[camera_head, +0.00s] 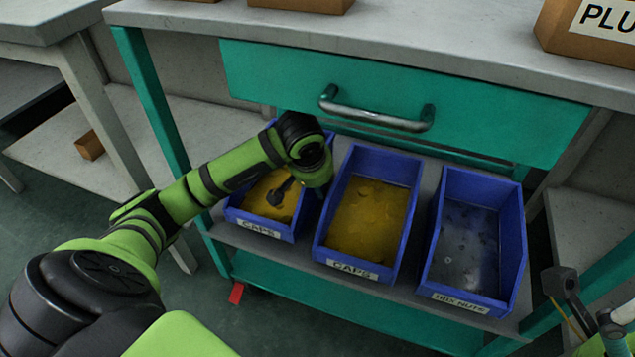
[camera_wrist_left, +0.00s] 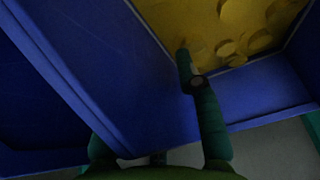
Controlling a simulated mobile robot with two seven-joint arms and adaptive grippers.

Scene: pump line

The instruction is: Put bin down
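The left blue bin (camera_head: 262,232), labelled CAPS and holding yellow caps, stands on the shelf under the drawer, as far as I can see. My left gripper (camera_head: 284,190) reaches down over this bin, with a dark finger above the caps. In the left wrist view one finger (camera_wrist_left: 205,110) lies over the inner side of a blue bin wall (camera_wrist_left: 150,90), with yellow caps (camera_wrist_left: 225,30) beyond it. The other finger is mostly hidden behind the wall, so its grip is unclear. Dark parts at the lower right edge may be my right gripper (camera_head: 585,302).
A second CAPS bin (camera_head: 355,268) stands close to the right of the left bin, then a HEX NUTS bin (camera_head: 470,303). A green drawer (camera_head: 400,85) with a metal handle (camera_head: 375,110) hangs above. A table leg (camera_head: 160,105) stands at the left.

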